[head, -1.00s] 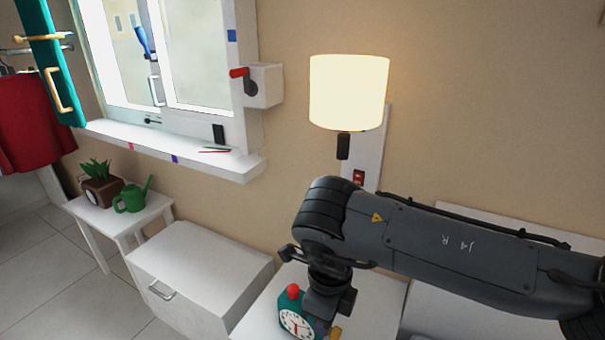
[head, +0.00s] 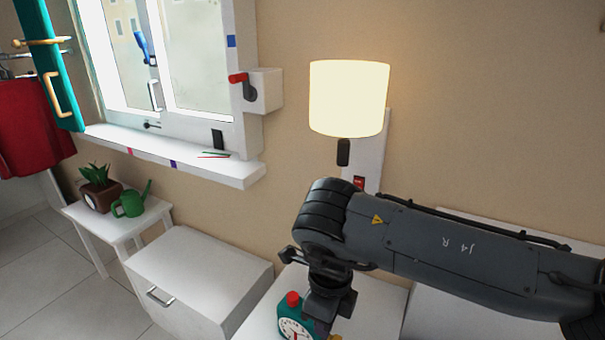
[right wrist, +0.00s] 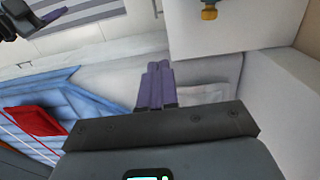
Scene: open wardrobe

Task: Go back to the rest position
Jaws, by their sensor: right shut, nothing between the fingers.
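My right arm comes in from the right in the head view and bends down over the white bedside table. Its wrist hangs beside a green alarm clock (head: 295,318) with a red button on top; whether they touch I cannot tell. In the right wrist view, my right gripper (right wrist: 156,75) has its purple fingers together with nothing between them. My left gripper does not show in the head view. At the top left corner of the right wrist view is a dark part with a purple tip that I cannot identify for sure.
A lit wall lamp (head: 348,98) hangs above the bedside table (head: 375,315). A white cabinet (head: 200,275) and a small table with a plant (head: 99,188) and watering can (head: 131,201) stand left. The window sill (head: 190,160) juts out. Blue bedding (right wrist: 75,105) lies in the wrist view.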

